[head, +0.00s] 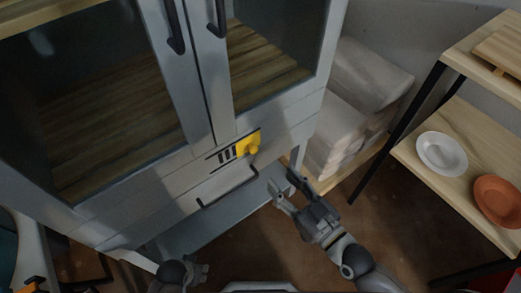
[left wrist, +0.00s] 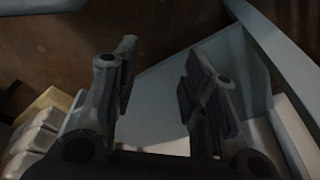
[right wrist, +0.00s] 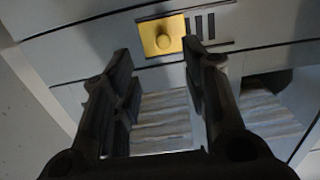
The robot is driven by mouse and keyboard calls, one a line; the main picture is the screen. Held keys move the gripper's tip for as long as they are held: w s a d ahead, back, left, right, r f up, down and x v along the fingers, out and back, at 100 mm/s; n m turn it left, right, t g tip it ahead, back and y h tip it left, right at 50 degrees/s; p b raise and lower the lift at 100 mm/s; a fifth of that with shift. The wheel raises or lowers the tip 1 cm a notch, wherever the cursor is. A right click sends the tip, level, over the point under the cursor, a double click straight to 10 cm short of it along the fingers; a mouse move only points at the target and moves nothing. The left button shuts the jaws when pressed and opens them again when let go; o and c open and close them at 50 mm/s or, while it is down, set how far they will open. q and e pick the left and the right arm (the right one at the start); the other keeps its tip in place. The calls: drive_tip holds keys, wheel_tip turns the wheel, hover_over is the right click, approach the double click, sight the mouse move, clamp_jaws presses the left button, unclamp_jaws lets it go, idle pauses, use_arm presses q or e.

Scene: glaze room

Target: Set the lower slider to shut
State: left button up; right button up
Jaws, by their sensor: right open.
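The slider is a yellow plate with a round knob (head: 247,146) on the pale front of the cabinet (head: 180,178), below the glass doors. It sits at the right end of its dark track, with several black bars to its left. In the right wrist view the slider (right wrist: 163,37) shows beyond the fingertips, bars to its right. I see only this one slider. My right gripper (head: 285,184) is open and empty, below and right of the slider, apart from it. My left gripper (left wrist: 160,65) is open and empty in its wrist view; its arm is low in the head view.
A black bar handle (head: 228,186) is below the slider. Two long door handles (head: 217,20) hang above it. Wrapped pale blocks (head: 345,125) are stacked right of the cabinet. A wooden shelf (head: 440,185) holds a white bowl (head: 442,153) and a terracotta bowl (head: 498,200).

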sight(255, 151)
drive_tip(key=x, duration=0.6)
drive_tip(key=r+x, duration=0.1)
drive_tip(key=x, duration=0.3)
drive_tip(key=shift+a+b, duration=0.1)
drive_tip(key=shift+b, duration=0.2)
use_arm(q)
drive_tip(key=shift+w+d+r, duration=0.1)
drive_tip(key=shift+w+r, duration=0.25)
drive_tip(key=shift+r, duration=0.25)
drive_tip(key=shift+w+r, duration=0.3)
drive_tip(key=shift+r, duration=0.3)
use_arm(e)
drive_tip(key=shift+w+a, duration=0.2)
drive_tip(key=shift+w, duration=0.05)
drive_tip(key=shift+c, duration=0.3)
use_arm(q)
drive_tip(key=shift+s+f, duration=0.1)
use_arm(e)
clamp_jaws()
